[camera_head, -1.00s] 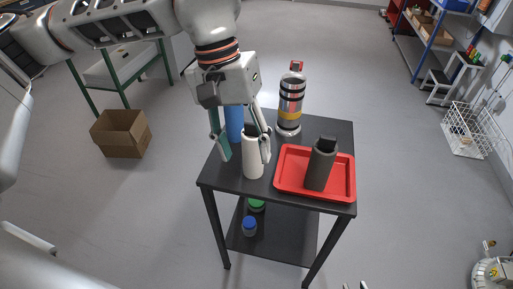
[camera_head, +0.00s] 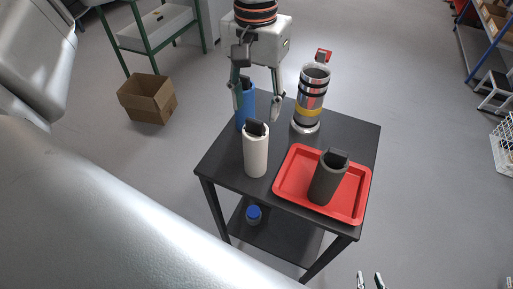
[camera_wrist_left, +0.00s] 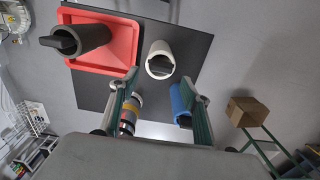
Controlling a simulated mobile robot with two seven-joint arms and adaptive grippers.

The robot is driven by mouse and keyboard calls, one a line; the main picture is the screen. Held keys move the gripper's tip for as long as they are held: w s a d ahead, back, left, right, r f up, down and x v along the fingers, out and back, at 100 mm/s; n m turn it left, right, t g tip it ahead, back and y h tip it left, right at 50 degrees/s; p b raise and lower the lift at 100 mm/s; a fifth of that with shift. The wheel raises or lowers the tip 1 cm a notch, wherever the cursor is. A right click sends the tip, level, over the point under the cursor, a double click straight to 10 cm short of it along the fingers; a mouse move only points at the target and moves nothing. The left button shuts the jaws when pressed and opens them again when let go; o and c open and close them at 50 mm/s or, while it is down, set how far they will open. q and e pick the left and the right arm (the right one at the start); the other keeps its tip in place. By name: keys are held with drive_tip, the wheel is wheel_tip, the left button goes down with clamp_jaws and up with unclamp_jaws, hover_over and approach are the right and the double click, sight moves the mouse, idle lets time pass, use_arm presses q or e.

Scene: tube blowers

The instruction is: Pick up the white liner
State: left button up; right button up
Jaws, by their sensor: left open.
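The white liner (camera_head: 257,157) stands upright on the black table, with a dark piece in its top. In the left wrist view the white liner (camera_wrist_left: 153,64) shows its open top, beyond and roughly between the fingertips. My left gripper (camera_head: 257,114) is open and empty, behind and above the liner, with its fingers pointing down and apart from it. The same left gripper (camera_wrist_left: 161,82) shows both spread fingers in its wrist view. My right gripper (camera_head: 370,281) shows only two separated fingertips at the bottom edge, with nothing between them.
A blue liner (camera_head: 246,117) stands behind the left finger. A steel canister (camera_head: 312,92) with a yellow band stands at the back. A red tray (camera_head: 290,181) holds a dark grey liner (camera_head: 326,182). The black table (camera_head: 227,160) is bare left of the white liner.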

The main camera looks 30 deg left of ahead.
sight(255, 119)
use_arm(q)
wheel_tip(255, 119, down, 4)
drive_tip(key=shift+s+f, duration=0.1)
drive_tip(key=shift+f, duration=0.05)
clamp_jaws()
idle(0.3)
